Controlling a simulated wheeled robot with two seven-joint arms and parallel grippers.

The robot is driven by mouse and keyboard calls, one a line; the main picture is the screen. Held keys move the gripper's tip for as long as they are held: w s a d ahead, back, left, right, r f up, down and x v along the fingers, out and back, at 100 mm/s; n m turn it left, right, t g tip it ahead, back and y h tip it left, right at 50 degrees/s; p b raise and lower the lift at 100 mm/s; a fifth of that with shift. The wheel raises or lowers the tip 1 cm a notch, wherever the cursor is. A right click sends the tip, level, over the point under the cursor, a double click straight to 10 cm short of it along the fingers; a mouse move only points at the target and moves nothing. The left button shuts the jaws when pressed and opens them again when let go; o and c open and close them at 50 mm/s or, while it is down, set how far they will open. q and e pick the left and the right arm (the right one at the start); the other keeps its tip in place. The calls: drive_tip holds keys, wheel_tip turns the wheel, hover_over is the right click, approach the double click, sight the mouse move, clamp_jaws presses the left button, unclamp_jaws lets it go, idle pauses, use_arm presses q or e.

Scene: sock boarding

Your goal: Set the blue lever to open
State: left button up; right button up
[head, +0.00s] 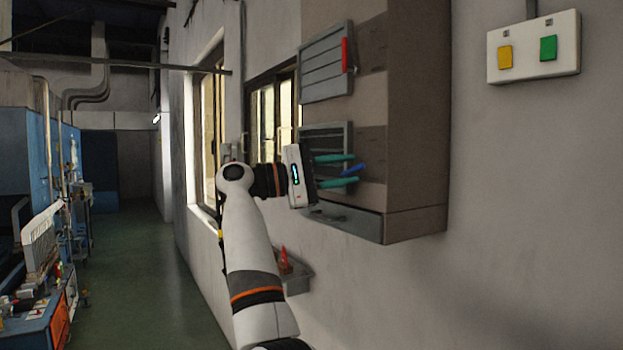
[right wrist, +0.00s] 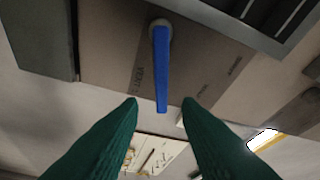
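The blue lever (head: 353,169) is on the front of the beige-brown wall cabinet (head: 415,120), beside a grey louvred panel. In the right wrist view the blue lever (right wrist: 161,65) runs from a round pivot down toward the gap between my fingertips. My right gripper (head: 356,168) has two teal fingers, spread apart, one above and one below the lever in the head view. In the right wrist view the lever's free end lies between the fingertips, with a gap on both sides. My left gripper is not in view.
A louvred panel with a red handle (head: 345,55) is higher on the cabinet. A switch box (head: 534,48) with yellow and green buttons is on the wall at right. A small wall tray (head: 298,279) holds a red item below. The floor (head: 140,270) at left is open.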

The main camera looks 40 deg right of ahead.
drive_tip(key=v, duration=0.9)
drive_tip(key=shift+w+a, duration=0.2)
drive_tip(key=shift+a, duration=0.15)
